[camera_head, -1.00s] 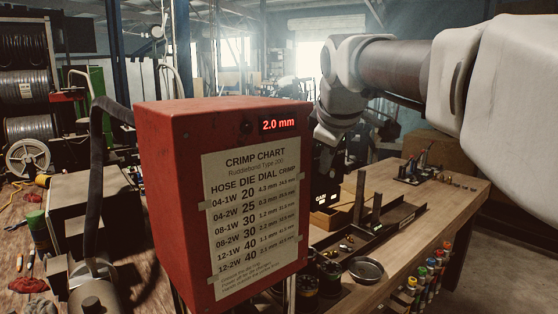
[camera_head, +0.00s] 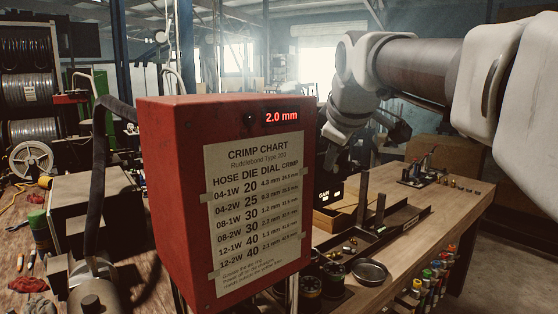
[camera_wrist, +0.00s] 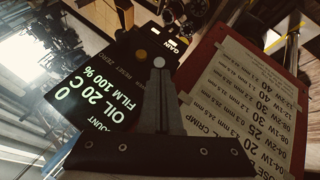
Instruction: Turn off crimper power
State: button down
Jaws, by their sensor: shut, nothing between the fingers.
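The crimper is a red box (camera_head: 165,190) with a paper crimp chart (camera_head: 250,165) taped on its front. Its lit red display (camera_head: 282,117) reads 2.0 mm, with a small dark round fitting (camera_head: 249,119) to the left of it. The chart also shows upside down at right in the wrist view (camera_wrist: 245,100). My gripper (camera_wrist: 158,64) is shut and empty in the wrist view, its tips over a black panel (camera_wrist: 120,75) with lit text and close beside an amber round button (camera_wrist: 141,56). Contact cannot be told. In the head view the box hides my fingers.
A wooden bench (camera_head: 450,215) runs behind and right of the box. It bears a dark tray (camera_head: 385,230), a round metal dish (camera_head: 369,270) and small fittings. Coloured bottles (camera_head: 435,275) line its side. A thick black hose (camera_head: 100,165) hangs left of the box.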

jog(key=shift+s+f+t+b, duration=0.1)
jog(key=shift+f+t+b, duration=0.2)
jog(key=shift+b, duration=0.45)
jog(key=b, duration=0.2)
jog(key=f+t+y+b, duration=0.1)
jog(key=b, duration=0.2)
jog(key=t+b, duration=0.1)
jog(key=b, duration=0.1)
jog(key=shift+s+d+f+m, duration=0.25)
jog(key=shift+s+f+m, duration=0.05)
jog(key=shift+f+m, duration=0.1)
jog(key=shift+r+t+y+b, duration=0.3)
jog(key=shift+t+y+b, duration=0.2)
jog(key=shift+b, duration=0.65)
jog(key=shift+r, duration=0.1)
jog(key=shift+r+p, duration=0.6)
jog(key=shift+r, duration=0.1)
jog(key=shift+s+r, duration=0.1)
